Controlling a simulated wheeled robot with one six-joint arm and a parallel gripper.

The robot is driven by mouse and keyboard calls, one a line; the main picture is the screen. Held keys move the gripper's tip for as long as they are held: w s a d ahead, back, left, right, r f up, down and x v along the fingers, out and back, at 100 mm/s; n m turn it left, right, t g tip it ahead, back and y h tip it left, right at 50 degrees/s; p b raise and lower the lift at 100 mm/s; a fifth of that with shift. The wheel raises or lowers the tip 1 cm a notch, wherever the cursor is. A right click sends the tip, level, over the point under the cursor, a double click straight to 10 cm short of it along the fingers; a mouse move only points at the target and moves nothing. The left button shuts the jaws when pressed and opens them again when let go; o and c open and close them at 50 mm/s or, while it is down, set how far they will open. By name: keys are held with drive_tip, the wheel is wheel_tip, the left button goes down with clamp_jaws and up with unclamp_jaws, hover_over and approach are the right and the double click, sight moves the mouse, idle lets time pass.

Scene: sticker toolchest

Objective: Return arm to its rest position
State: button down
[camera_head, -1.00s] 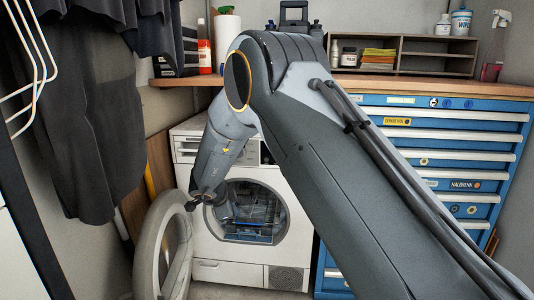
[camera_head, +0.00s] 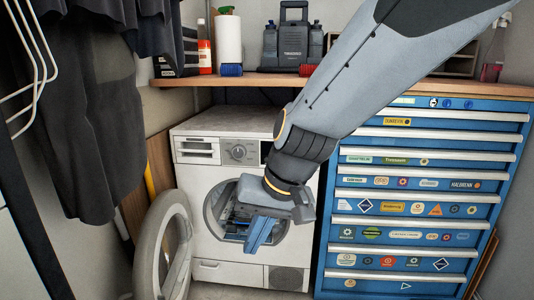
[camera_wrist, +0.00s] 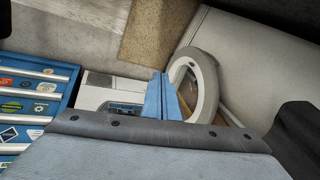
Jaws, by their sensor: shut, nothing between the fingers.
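My arm reaches from the upper right in the head view, bent down in front of the white front-loading machine. My gripper (camera_head: 262,234) has blue fingers and hangs before the machine's round opening. The fingers are shut together with nothing between them. In the wrist view the gripper (camera_wrist: 161,95) points down past the machine towards the floor. My arm hides part of the opening, the worktop and the shelf behind.
The white machine (camera_head: 215,148) has its round door (camera_head: 165,250) swung open to the left. A blue sticker-covered tool chest (camera_head: 400,225) stands on the right. A wooden worktop (camera_head: 190,82) runs above. Dark clothes (camera_head: 85,120) hang at left.

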drive_tip(key=s+d+f+n+g+h, duration=0.1)
drive_tip(key=s+d+n+g+h, duration=0.15)
drive_tip(key=s+d, duration=0.95)
drive_tip(key=d+r+m+h+p, duration=0.1)
drive_tip(key=d+r+m+p, duration=0.3)
drive_tip(key=d+r+p, duration=0.6)
wheel_tip(320, 180, up, 2)
drive_tip(key=p, duration=1.1)
drive_tip(key=shift+r, duration=0.15)
drive_tip(key=shift+t, duration=0.25)
